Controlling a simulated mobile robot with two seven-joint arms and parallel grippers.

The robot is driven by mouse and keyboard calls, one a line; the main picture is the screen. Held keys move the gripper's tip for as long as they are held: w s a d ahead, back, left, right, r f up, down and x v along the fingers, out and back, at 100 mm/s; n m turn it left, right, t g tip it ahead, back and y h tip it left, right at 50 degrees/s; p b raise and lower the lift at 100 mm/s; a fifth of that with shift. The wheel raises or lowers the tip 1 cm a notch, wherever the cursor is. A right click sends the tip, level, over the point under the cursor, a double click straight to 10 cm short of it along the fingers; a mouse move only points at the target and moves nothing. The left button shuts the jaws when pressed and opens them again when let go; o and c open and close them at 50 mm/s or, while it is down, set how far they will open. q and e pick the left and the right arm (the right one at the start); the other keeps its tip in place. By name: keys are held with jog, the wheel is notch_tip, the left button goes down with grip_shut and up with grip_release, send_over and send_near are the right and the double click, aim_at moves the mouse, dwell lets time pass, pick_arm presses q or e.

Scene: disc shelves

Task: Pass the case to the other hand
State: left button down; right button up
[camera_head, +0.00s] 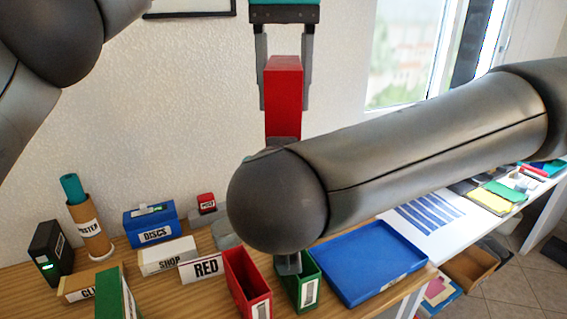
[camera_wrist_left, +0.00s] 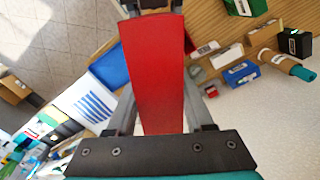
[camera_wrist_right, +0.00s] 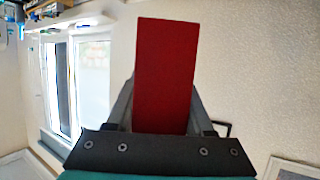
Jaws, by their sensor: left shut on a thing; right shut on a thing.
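The red case (camera_head: 284,92) is held upright in the air in front of the wall. My left gripper (camera_head: 284,104) comes down from above, with a finger on each side of the case, and is shut on it. The left wrist view shows the case (camera_wrist_left: 155,75) between its fingers, with a grey part of my other gripper at the far end. My right gripper is mostly hidden behind my right arm in the head view. In the right wrist view the case (camera_wrist_right: 165,75) stands between the fingers of my right gripper (camera_wrist_right: 160,100), which is shut on it.
Below is a wooden table with a red bin (camera_head: 247,284), a green bin (camera_head: 308,284), a blue tray (camera_head: 365,262), a RED sign (camera_head: 203,268), a blue DISCS box (camera_head: 151,226) and a POSTER tube (camera_head: 88,225). A window (camera_head: 410,50) is at the right.

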grip_shut()
pick_arm(q)
jog(key=shift+c, duration=1)
grip_release()
jog(key=shift+w, duration=0.1)
